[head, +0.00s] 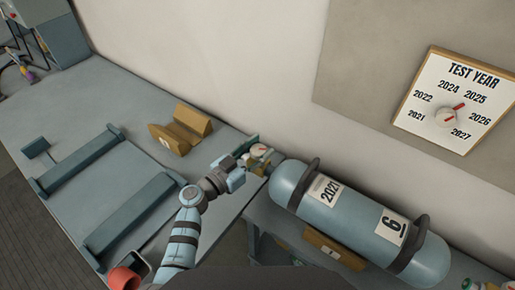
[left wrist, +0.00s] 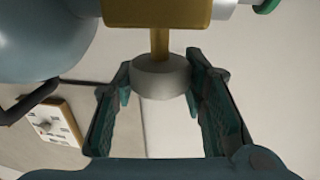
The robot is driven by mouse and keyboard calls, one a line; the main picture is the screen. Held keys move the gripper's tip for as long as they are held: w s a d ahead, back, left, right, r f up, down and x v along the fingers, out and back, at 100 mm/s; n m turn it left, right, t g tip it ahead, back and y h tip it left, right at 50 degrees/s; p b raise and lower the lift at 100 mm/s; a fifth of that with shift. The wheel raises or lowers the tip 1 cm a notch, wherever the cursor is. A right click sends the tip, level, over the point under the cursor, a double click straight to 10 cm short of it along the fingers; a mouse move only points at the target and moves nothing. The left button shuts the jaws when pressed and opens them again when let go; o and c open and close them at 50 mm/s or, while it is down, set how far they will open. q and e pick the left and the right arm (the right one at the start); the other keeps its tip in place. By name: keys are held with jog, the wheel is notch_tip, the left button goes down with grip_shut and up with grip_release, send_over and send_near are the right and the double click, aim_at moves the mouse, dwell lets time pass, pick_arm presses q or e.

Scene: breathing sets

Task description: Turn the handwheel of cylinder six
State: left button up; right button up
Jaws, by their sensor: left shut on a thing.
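Cylinder six (head: 348,222) is a blue-grey tank lying on its side, with labels "2021" and "6" and two dark bands. Its brass valve (left wrist: 155,12) is at the cylinder's left end in the head view. In the left wrist view a pale grey round handwheel (left wrist: 160,76) sits on a brass stem below the valve body. My left gripper (head: 243,171) is at the valve, its green-lined fingers on either side of the handwheel and shut on it. My right gripper is not in view.
A grey bench (head: 85,100) on the left holds a yellow V-shaped block (head: 181,130) and grey rails (head: 128,215). A "TEST YEAR" board (head: 462,75) hangs on the wall. Another valve (head: 480,285) shows at lower right.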

pick_arm(q)
jog(key=shift+m+g+h, duration=0.6)
jog(key=shift+g, duration=0.1)
jog(key=shift+f+m+g+h, duration=0.2)
jog(key=shift+m+g+h, duration=0.55)
jog(key=shift+g, duration=0.35)
jog(key=m+g+b, duration=0.2)
jog(key=g+b, duration=0.1)
jog(key=b, duration=0.2)
jog(key=m+g+h+b, duration=0.1)
jog(key=m+g+b, duration=0.1)
jog(key=g+b, duration=0.2)
jog(key=m+g+h+b, duration=0.1)
jog(key=m+g+b, duration=0.2)
jog(key=b, duration=0.5)
jog(key=shift+f+h, duration=0.25)
jog(key=shift+r+g+b, duration=0.1)
jog(key=shift+g+b, duration=0.25)
jog(key=shift+g, duration=0.05)
jog(key=shift+r+m, duration=0.15)
jog(key=shift+m, duration=0.1)
